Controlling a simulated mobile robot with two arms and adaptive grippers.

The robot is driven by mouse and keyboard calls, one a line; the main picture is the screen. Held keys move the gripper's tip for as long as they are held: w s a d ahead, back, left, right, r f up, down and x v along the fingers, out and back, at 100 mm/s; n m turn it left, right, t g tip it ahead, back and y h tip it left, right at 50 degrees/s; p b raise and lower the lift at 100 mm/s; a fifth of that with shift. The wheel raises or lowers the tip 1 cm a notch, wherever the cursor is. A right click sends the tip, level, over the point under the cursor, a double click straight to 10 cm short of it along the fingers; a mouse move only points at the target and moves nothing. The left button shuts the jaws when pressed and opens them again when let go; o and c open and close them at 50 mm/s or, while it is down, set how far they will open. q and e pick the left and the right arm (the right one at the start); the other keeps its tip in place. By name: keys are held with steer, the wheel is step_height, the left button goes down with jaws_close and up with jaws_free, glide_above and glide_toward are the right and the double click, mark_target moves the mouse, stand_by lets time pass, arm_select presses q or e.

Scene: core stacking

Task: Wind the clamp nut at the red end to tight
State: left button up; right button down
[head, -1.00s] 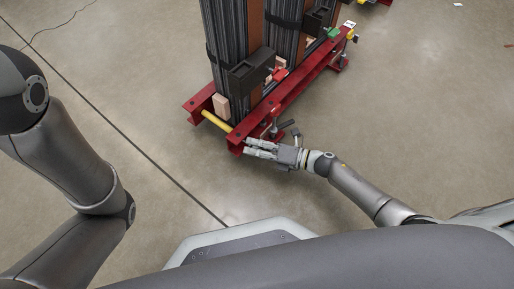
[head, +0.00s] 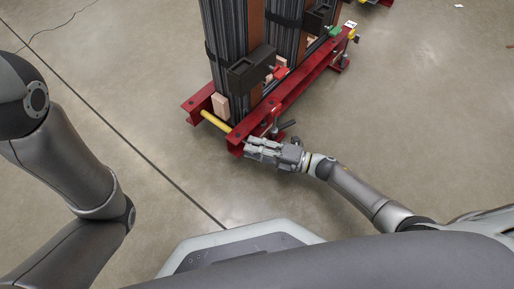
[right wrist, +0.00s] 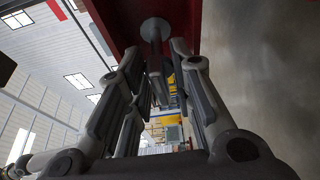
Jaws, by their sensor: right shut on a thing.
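My right gripper (head: 252,147) is at the near end of the red steel frame (head: 284,106), low on its right side. In the right wrist view, a grey metal shank (right wrist: 156,50) with a round washer (right wrist: 155,29) stands against the red beam (right wrist: 185,18). The gripper's fingers (right wrist: 158,85) lie on both sides of this shank, and it is shut on it. This appears to be the clamp nut, but its shape is largely hidden between the fingers. In the head view the nut is hidden by the gripper and beam. My left gripper is out of view.
A tall strapped stack of dark laminations (head: 228,50) stands on the frame. A yellow bar (head: 215,122) crosses its near end. A red part (head: 281,72) and a green part (head: 335,31) sit along the frame. The floor to the right is clear.

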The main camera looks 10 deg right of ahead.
steer(key=shift+f+m+y+b, duration=0.2)
steer(key=shift+m+y+b, duration=0.25)
steer(key=shift+m, duration=0.55)
steer(key=shift+m+t+b, duration=0.35)
steer(key=shift+m+t, duration=0.15)
steer(key=shift+m, duration=0.5)
steer(key=shift+r+m, duration=0.15)
steer(key=shift+m, duration=0.15)
steer(key=shift+s+m+t+y+b, duration=0.1)
steer(key=shift+m+t+y+b, duration=0.3)
steer(key=shift+m, duration=0.5)
steer(key=c, duration=1.6)
jaws_free()
steer(key=shift+m, duration=0.3)
steer(key=shift+c, duration=0.2)
steer(key=o, duration=0.5)
steer(key=shift+c, duration=0.2)
